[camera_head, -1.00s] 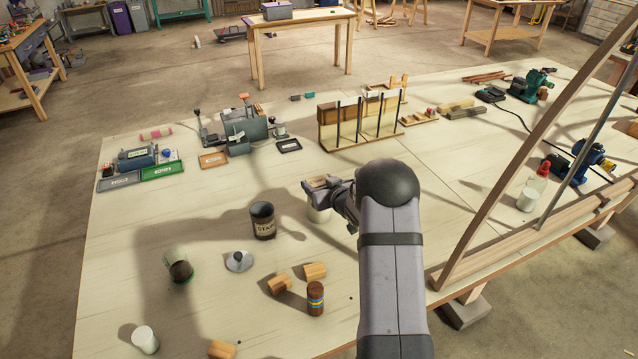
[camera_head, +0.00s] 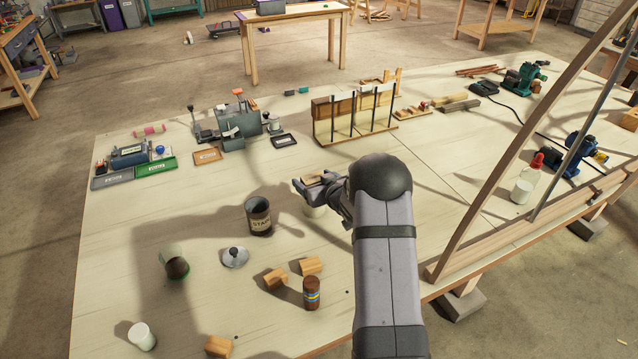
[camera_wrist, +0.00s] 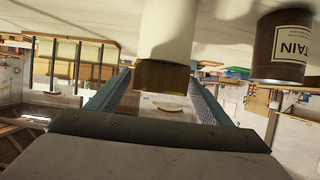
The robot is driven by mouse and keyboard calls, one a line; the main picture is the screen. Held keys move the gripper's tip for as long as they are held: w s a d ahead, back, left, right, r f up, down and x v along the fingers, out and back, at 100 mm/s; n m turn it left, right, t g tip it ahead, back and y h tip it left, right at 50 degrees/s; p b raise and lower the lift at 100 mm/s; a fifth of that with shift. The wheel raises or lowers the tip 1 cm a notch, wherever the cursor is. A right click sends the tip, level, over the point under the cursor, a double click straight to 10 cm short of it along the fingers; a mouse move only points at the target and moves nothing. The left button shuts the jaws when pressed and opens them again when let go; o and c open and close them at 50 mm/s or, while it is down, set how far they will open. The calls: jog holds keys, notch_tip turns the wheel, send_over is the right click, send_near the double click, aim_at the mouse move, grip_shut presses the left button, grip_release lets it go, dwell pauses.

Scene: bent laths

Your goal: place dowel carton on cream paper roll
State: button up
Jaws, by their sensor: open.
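The cream paper roll (camera_head: 314,211) stands upright on the bench beneath my gripper. In the wrist view, which is upside down, the same roll (camera_wrist: 168,30) hangs from the top of the picture. The dowel carton, a small brown block (camera_wrist: 161,76), sits at the roll's upper end, between my jaws. In the head view the carton (camera_head: 316,181) shows as a tan patch between the fingers. My gripper (camera_head: 308,187) is open around the carton, one finger on each side. The far sides of carton and roll are hidden.
A dark stain can (camera_head: 259,217) stands just left of the roll. A wooden rack (camera_head: 350,130) stands behind; a bent lath (camera_head: 495,150) arches at right.

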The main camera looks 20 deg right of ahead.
jog(key=b+v, duration=0.3)
jog(key=v, duration=0.9)
jog(key=shift+r, duration=0.2)
